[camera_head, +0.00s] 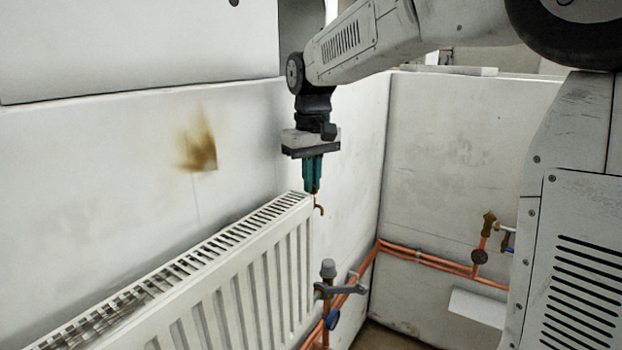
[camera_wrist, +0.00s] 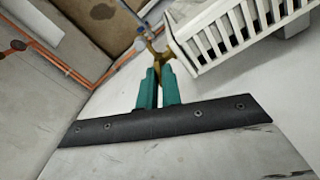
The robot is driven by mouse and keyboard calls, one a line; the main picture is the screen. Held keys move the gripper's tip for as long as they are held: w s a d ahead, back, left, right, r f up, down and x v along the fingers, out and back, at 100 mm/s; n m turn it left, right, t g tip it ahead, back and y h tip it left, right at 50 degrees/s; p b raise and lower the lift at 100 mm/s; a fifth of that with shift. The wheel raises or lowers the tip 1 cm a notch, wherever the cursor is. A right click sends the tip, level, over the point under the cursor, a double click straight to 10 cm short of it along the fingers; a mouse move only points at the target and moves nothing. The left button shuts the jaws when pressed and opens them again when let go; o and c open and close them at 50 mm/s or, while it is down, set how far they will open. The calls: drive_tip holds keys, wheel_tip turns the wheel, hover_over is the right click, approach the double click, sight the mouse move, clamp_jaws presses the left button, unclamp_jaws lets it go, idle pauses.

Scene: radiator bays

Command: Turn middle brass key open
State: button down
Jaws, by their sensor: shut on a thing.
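A small brass key (camera_head: 319,208) shows at the upper end corner of the white radiator (camera_head: 268,285). My gripper (camera_head: 312,188) points down from above with its teal fingers shut on the brass key. In the wrist view the brass key (camera_wrist: 155,54) stands out beyond the closing fingertips (camera_wrist: 157,72), with its forked part near the radiator end (camera_wrist: 190,52). The part of the key between the fingers is hidden. I cannot tell how far the key is turned. No other brass key is clearly visible beside it.
A grey-capped valve (camera_head: 328,270) and a grey lever stand below, beside the radiator end. Copper pipes (camera_head: 425,259) run along the walls. A brass fitting (camera_head: 489,222) is on the right wall, above a white box (camera_head: 478,306). Walls close in the corner behind my gripper.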

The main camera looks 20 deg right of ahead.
drive_tip(key=shift+n, duration=0.5)
drive_tip(key=c, duration=1.6)
unclamp_jaws()
wheel_tip(320, 180, up, 8)
drive_tip(key=shift+s+f, duration=0.1)
